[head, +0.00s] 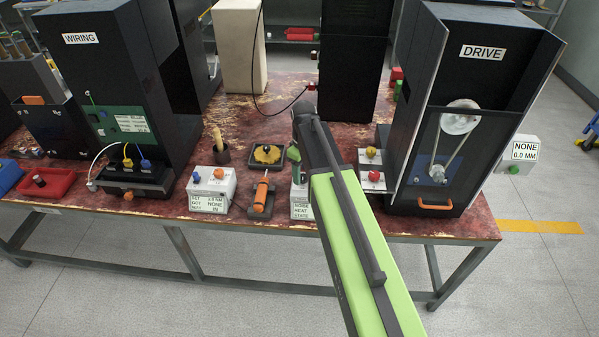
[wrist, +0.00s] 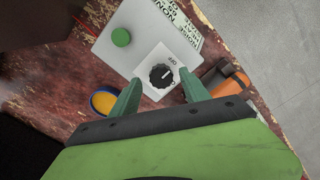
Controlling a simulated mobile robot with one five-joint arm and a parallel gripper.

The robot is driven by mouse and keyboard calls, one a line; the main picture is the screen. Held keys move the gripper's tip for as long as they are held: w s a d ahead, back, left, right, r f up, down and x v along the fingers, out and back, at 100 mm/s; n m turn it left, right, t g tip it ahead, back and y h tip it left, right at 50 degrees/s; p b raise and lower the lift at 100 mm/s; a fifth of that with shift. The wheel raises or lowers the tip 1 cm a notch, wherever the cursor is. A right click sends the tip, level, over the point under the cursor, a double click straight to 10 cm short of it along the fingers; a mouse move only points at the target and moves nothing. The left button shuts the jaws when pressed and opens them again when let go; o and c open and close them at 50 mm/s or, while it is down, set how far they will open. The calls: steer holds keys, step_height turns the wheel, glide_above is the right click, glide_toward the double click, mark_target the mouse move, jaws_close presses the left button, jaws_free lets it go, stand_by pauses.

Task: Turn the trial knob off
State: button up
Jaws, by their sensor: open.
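A black round knob (wrist: 161,76) sits on a white plate on a white box (wrist: 128,50) in the wrist view. The word OFF is printed beside it. A pale mark shows on the knob, but its exact setting is too small to tell. A green button (wrist: 121,37) is on the same box. My gripper (wrist: 159,79) is open, its two green fingers on either side of the knob; I cannot tell whether they touch it. In the head view my arm covers most of this box (head: 301,205), and the knob is hidden.
An orange-handled tool (head: 262,195) lies in a dark holder left of the box. The WIRING cabinet (head: 90,70) is at left. The bench's front edge is close.

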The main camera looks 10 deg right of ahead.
mark_target(303, 176)
step_height(303, 176, up, 17)
steer(key=p, duration=1.6)
steer(key=s+a+f+m+b, duration=0.1)
steer(key=s+f+m+b, duration=0.1)
steer(key=s+m, duration=0.2)
steer(key=s+a+f+m+b, duration=0.1)
steer(key=s+f+m+b, duration=0.1)
steer(key=s, duration=0.8)
steer(key=shift+s+f+m, duration=0.4)
steer(key=shift+f+m, duration=0.05)
steer(key=shift+m, duration=0.45)
steer(key=shift+a, duration=0.1)
